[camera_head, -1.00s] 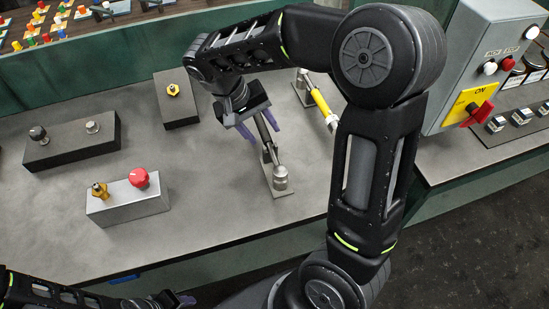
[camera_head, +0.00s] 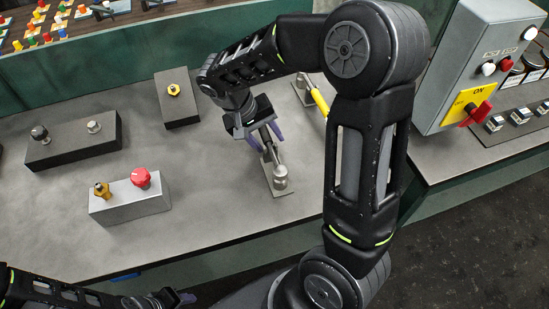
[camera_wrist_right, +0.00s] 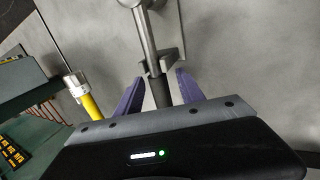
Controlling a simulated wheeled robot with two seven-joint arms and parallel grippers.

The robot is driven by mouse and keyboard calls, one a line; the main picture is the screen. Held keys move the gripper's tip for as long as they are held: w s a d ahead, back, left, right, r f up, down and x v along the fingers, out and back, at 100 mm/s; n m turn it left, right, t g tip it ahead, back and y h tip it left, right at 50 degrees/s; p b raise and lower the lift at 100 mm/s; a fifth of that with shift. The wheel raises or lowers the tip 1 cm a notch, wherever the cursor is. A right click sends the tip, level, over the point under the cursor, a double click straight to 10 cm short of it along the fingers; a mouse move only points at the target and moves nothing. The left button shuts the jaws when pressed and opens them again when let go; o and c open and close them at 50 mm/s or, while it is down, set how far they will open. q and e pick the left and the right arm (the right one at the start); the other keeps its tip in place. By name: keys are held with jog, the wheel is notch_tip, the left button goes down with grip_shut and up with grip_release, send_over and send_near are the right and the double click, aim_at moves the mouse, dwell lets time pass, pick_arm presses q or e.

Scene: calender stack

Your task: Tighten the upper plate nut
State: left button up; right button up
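A yellow nut-like piece (camera_head: 174,89) sits on a dark rectangular plate (camera_head: 180,108) at the back of the bench; I cannot tell if this is the upper plate nut. My right gripper (camera_head: 265,140) is over a metal lever fixture (camera_head: 281,181), its purple fingers apart on either side of the lever's dark handle. In the right wrist view the handle (camera_wrist_right: 160,92) runs between the two fingers, with gaps visible, and the gripper (camera_wrist_right: 158,88) is open. My left gripper (camera_head: 180,299) is at the bottom edge, mostly cut off, its opening unclear.
A grey block (camera_head: 130,202) carries a red knob (camera_head: 141,177) and a brass fitting. A dark block (camera_head: 75,148) with two knobs stands at left. A yellow-handled lever (camera_head: 320,102) is behind my right arm. A grey switch box (camera_head: 475,70) is at right. The front middle bench is clear.

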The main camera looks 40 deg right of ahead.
grip_shut()
dwell(1.2)
